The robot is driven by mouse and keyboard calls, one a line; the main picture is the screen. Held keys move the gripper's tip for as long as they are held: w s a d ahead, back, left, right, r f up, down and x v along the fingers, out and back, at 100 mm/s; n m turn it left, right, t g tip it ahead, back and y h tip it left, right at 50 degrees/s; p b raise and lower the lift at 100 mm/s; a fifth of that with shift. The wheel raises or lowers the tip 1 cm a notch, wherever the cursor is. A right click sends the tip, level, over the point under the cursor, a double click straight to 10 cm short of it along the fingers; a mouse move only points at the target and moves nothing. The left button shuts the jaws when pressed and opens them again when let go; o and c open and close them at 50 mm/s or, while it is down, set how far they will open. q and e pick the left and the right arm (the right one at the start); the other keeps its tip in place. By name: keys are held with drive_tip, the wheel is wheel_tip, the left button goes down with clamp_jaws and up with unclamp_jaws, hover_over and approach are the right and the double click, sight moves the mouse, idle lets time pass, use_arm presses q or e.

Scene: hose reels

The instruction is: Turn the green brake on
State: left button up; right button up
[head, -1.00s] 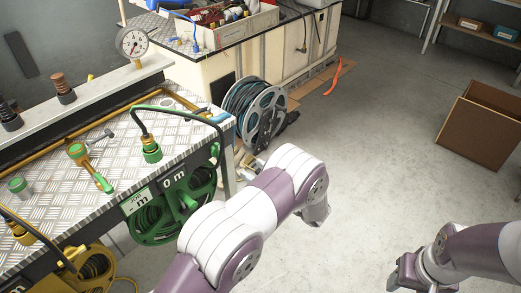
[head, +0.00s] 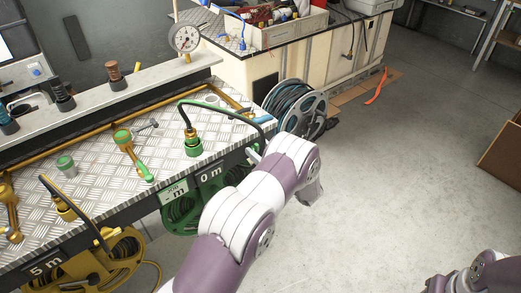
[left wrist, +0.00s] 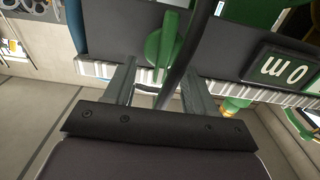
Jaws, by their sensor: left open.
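My left gripper (head: 254,155) is beside the bench's right front corner, mostly hidden behind my arm. In the left wrist view my left gripper (left wrist: 158,70) is open. A green lever with a rounded end (left wrist: 163,45) shows between and beyond its fingertips, and a dark hose (left wrist: 183,62) crosses close by. I cannot tell whether the fingers touch either. My right gripper is out of view.
A yellow reel (head: 118,258) hangs left of the green one. The bench (head: 100,190) carries brass fittings and a green-handled valve (head: 134,155). A grey reel (head: 297,108) stands on the floor behind my left arm.

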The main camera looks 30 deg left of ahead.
use_arm(q)
drive_tip(key=c, duration=0.9)
